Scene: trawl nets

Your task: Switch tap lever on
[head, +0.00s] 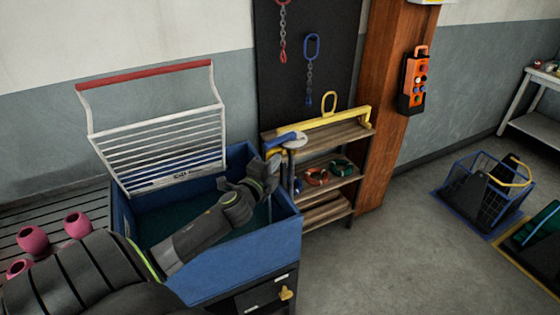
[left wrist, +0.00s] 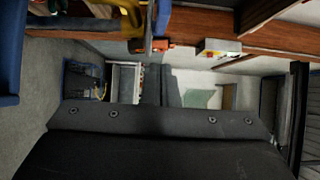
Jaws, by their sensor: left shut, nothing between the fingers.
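The tap has a blue lever (head: 285,139) above the far right corner of a blue tub, beside a pale round disc (head: 296,142). Its lower part is partly hidden behind my left gripper (head: 274,164). This gripper is shut and empty, just below the lever, over the tub's right side. I cannot tell whether it touches the tap. In the left wrist view the shut fingers (left wrist: 152,85) stand upright in the middle, and the lever cannot be made out for certain. My right gripper is not in view.
The blue tub (head: 245,262) has a white rack (head: 160,133) with a red handle at its back. Pink floats (head: 77,225) lie on the slatted bench at left. A wooden shelf (head: 345,190) stands close right of the tap. Open floor lies further right.

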